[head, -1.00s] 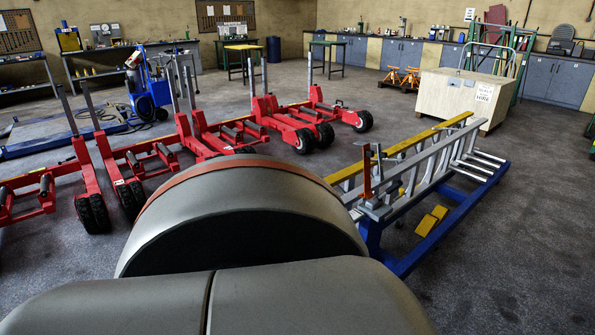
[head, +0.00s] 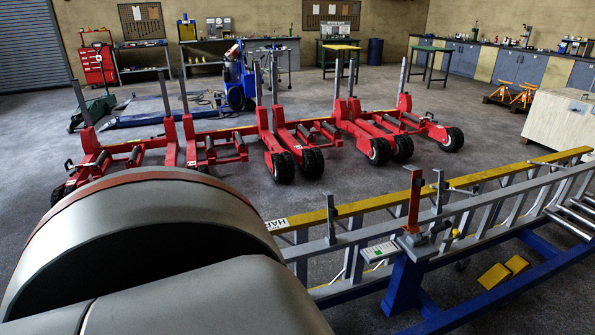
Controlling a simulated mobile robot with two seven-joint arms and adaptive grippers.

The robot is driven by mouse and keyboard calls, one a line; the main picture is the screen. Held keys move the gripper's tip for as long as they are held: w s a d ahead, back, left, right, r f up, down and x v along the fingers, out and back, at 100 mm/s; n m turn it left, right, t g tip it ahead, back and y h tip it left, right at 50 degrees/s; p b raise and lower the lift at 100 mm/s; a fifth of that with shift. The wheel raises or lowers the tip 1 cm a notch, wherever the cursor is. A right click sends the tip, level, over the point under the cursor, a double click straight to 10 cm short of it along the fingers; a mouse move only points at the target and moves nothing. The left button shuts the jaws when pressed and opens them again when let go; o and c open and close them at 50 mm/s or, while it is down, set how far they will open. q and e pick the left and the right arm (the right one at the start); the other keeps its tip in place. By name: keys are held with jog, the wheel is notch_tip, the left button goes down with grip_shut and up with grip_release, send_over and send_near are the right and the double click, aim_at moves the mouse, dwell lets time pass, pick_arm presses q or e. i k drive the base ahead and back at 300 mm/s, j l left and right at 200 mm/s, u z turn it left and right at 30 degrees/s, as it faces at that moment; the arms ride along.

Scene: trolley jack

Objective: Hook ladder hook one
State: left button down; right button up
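A long ladder (head: 475,208) with a yellow rail and grey rails lies on a blue stand (head: 405,285) at the lower right of the head view. Near its closer end an orange upright piece (head: 414,205) rises from a clamp-like fitting. A thin dark upright (head: 331,218) and a grey upright (head: 438,192) stand along the rails. I cannot tell which of these pieces is ladder hook one. Neither gripper is in view. A large grey rounded part, probably mine, covers the lower left and hides the ladder's left end.
Several red wheeled jacks (head: 285,168) stand in a row beyond the ladder. A pale crate (head: 560,122) stands at the right. Open floor (head: 300,205) lies between jacks and ladder.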

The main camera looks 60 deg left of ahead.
aim_at(332, 212)
jog(key=i+j+u, duration=0.15)
jog(key=i+u, duration=0.95)
jog(key=k, duration=0.05)
